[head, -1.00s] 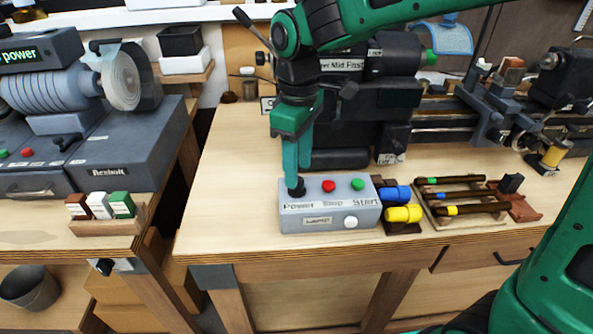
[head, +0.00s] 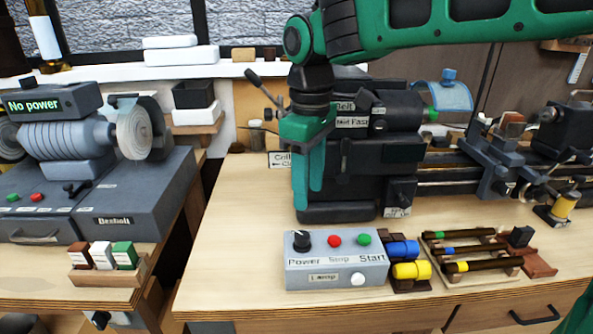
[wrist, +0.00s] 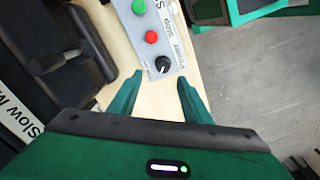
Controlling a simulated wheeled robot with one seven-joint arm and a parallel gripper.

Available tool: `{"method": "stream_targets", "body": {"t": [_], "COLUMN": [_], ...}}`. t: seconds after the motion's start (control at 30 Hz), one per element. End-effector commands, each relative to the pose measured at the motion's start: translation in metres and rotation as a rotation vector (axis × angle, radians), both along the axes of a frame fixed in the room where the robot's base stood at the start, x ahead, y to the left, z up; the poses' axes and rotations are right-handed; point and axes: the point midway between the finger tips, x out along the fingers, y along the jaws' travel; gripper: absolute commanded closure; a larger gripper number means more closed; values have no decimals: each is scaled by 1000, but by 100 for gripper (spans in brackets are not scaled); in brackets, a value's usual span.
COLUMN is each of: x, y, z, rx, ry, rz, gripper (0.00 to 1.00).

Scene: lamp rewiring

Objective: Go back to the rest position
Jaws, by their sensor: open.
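My gripper (head: 308,200) hangs from the green arm above the bench, behind the grey control box (head: 336,275), fingers pointing down. In the wrist view my gripper (wrist: 157,88) has its two green fingers spread apart with nothing between them. The control box (wrist: 153,53) lies beyond the fingertips there. The box has a black Power knob (head: 301,241), a red Stop button (head: 334,240), a green Start button (head: 364,238) and a white button (head: 358,280). My gripper is apart from the knob.
The dark lathe (head: 375,150) stands close behind my gripper. Blue and yellow cylinders (head: 411,270) and a tray of dark rods (head: 470,250) are right of the box. A grinder (head: 80,135) reading "No power" stands left. Bare bench top (head: 235,230) lies left of the box.

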Motion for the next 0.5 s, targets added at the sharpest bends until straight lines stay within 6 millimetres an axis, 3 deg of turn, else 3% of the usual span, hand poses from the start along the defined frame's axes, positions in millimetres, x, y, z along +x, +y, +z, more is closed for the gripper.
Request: {"method": "stream_targets", "body": {"t": [0.17,0.27,0.37,0.5], "x": [-3,-16,-41,-91], "y": [-73,-136,-195,-266], "z": [-11,-23,-38,-62], "rx": [-16,-26,-31,-28], "ry": [-10,-16,-19,-16], "rz": [-234,-449,-674,-995], "gripper": [56,56,56,56]}}
